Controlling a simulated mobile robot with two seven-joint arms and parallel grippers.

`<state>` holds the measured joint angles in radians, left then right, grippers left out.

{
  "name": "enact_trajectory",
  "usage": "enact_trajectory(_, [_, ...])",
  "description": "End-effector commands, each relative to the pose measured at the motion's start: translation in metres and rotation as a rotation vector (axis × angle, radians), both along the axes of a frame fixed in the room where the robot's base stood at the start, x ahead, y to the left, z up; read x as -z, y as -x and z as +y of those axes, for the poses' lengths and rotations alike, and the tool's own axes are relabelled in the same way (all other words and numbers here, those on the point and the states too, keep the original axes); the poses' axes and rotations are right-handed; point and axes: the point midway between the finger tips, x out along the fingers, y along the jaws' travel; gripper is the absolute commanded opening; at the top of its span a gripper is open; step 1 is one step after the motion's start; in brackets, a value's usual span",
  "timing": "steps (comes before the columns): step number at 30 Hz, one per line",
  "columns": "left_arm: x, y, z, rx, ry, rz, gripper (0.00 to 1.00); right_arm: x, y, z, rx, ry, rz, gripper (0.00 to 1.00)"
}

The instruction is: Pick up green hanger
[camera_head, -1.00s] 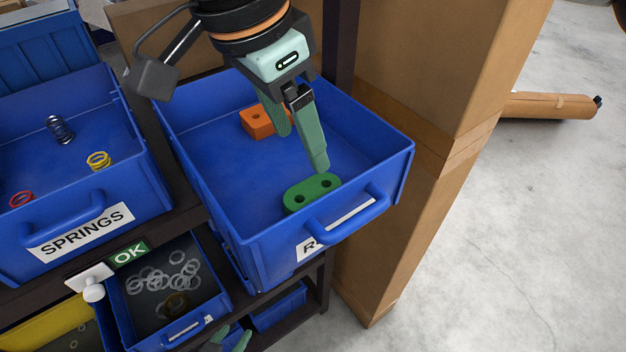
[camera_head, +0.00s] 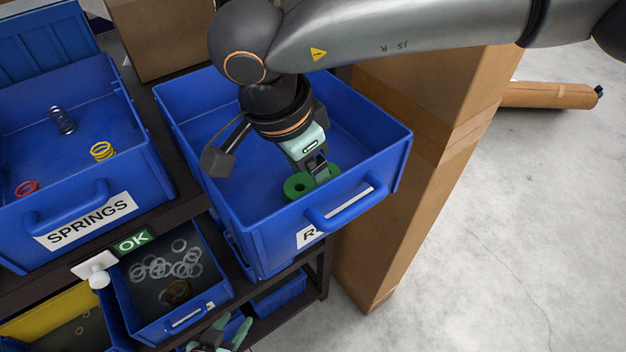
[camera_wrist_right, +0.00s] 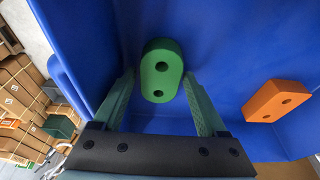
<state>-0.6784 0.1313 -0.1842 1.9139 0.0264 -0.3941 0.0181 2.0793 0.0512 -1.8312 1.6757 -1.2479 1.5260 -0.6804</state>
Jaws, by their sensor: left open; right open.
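The green hanger (camera_head: 297,187), a rounded block with two holes, lies in the blue bin near its front wall; it also shows in the right wrist view (camera_wrist_right: 161,72). My right gripper (camera_head: 322,176) reaches down into the bin over the hanger and partly hides it. In the right wrist view its open fingers (camera_wrist_right: 158,82) are on either side of the hanger's near end. Whether they touch it I cannot tell. My left gripper (camera_head: 222,336) is open at the bottom edge of the head view, low by the shelf and away from the hanger.
An orange hanger (camera_wrist_right: 278,101) lies in the same blue bin (camera_head: 255,235); my right arm hides it in the head view. A springs bin (camera_head: 70,215) stands to the left. A tall cardboard box (camera_head: 385,225) stands close on the right.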

Motion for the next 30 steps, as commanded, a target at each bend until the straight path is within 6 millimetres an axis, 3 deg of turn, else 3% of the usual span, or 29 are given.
enact_trajectory(2, [-0.0001,-0.0002,0.0001,0.000,0.000,-0.001,0.50,-0.0001,0.0000,-0.0001,0.000,0.000,0.000,0.74])
enact_trajectory(21, [-0.0003,-0.0004,0.0000,0.000,0.000,-0.001,0.50,-0.0006,0.0000,0.0001,0.000,0.000,0.000,0.02])
enact_trajectory(30, [0.0003,-0.0003,0.0001,0.000,0.000,-0.001,0.50,-0.0058,-0.0005,0.0004,0.001,-0.002,-0.001,0.01])
